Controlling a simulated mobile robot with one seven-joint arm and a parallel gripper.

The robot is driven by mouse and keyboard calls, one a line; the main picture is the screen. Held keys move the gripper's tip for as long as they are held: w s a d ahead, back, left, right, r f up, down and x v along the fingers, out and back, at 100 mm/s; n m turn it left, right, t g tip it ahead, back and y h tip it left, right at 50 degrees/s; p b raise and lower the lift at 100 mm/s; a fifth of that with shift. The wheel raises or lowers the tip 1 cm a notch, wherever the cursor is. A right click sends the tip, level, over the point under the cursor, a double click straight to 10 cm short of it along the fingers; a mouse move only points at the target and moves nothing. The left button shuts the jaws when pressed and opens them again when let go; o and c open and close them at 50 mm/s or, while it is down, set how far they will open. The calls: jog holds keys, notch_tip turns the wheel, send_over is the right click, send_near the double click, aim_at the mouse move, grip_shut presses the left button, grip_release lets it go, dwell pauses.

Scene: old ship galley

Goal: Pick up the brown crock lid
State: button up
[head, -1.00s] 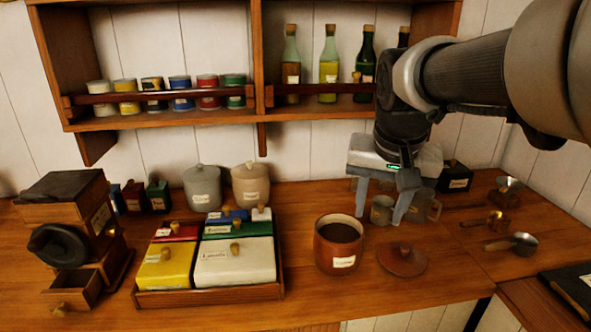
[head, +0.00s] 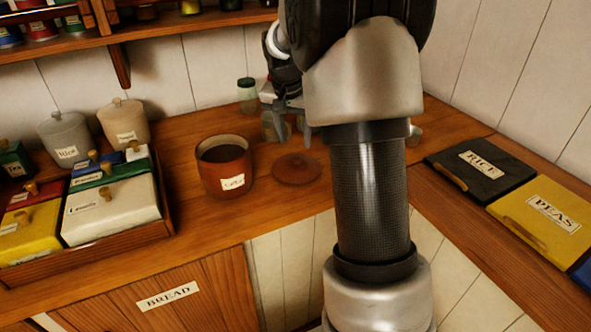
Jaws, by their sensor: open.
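The brown crock lid (head: 297,169) lies flat on the wooden counter, a round reddish-brown disc with a small knob on top. It sits just right of the brown crock (head: 224,172), which stands open with dark contents and a white label. My gripper (head: 293,131) is beyond the lid and above it in the head view, with its fingers pointing down, apart and empty. My arm hides part of the gripper and the counter to its right.
A tray of labelled boxes (head: 101,240) and grey and tan lidded crocks stand left. A small jar (head: 247,95) stands behind. Black (head: 480,171) and yellow (head: 541,222) labelled panels lie right. Bare counter lies in front of the lid.

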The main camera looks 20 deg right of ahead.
aim_at(297, 157)
jog(key=x, duration=0.7)
jog(key=shift+w+f+b, duration=0.2)
jog(key=shift+f+b, duration=0.05)
jog(key=shift+b, duration=0.15)
jog(key=shift+r, duration=0.1)
grip_shut()
